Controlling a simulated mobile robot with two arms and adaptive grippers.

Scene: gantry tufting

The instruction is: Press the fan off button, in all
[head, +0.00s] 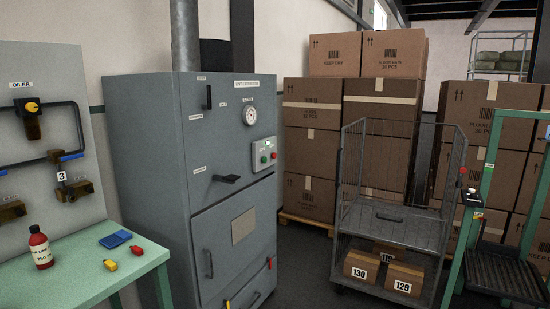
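A small light-coloured control panel (264,153) is on the front of the tall grey cabinet (150,170), whose label reads like "lint extractor". The panel has a green button (264,159) on its left and a red button (273,155) on its right, with a small lit display above. The lettering by the buttons is too small to read. Nothing covers the panel. Neither of my grippers is in view.
A green bench (90,275) with a red bottle (40,247) stands left of the cabinet. A wire cage trolley (390,215) with boxes stands right, before stacked cartons (312,150).

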